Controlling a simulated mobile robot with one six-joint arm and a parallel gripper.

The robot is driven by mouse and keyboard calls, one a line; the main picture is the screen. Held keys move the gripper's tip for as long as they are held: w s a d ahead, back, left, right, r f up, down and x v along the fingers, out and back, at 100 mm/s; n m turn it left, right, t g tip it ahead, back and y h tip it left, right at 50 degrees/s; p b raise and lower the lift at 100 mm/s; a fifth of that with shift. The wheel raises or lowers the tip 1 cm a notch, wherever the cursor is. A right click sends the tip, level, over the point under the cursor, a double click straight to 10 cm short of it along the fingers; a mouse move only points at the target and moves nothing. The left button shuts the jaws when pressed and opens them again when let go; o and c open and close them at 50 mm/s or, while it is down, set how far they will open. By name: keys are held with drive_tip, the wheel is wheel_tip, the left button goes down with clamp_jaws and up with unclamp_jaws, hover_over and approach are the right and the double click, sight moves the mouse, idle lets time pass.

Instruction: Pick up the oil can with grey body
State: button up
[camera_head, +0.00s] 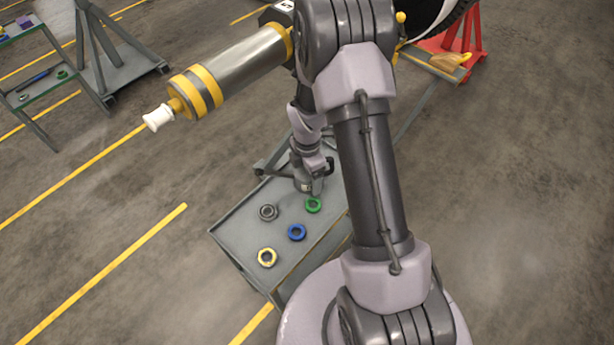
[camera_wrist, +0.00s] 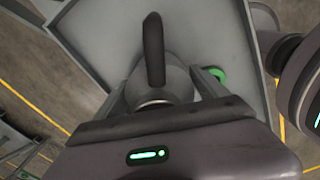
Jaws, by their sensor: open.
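The oil can has a grey body (camera_wrist: 172,84) and a dark upright spout or handle (camera_wrist: 153,48). It stands on the grey cart top (camera_wrist: 205,30) in the wrist view. My gripper (camera_wrist: 160,88) is open, with one finger on each side of the can's body; whether either finger touches it I cannot tell. In the head view my gripper (camera_head: 313,168) is low over the back of the cart top (camera_head: 238,232). The can's grey body (camera_head: 301,182) shows there only in part, mostly hidden by the gripper.
A green ring (camera_head: 313,205) lies close to the can. A yellow-banded shaft (camera_head: 232,75) juts out above. Another cart (camera_head: 38,85) stands at the left.

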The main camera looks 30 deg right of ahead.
drive_tip(key=shift+r, duration=0.15)
drive_tip(key=shift+c, duration=0.6)
drive_tip(key=c, duration=1.4)
drive_tip(key=shift+r, duration=0.15)
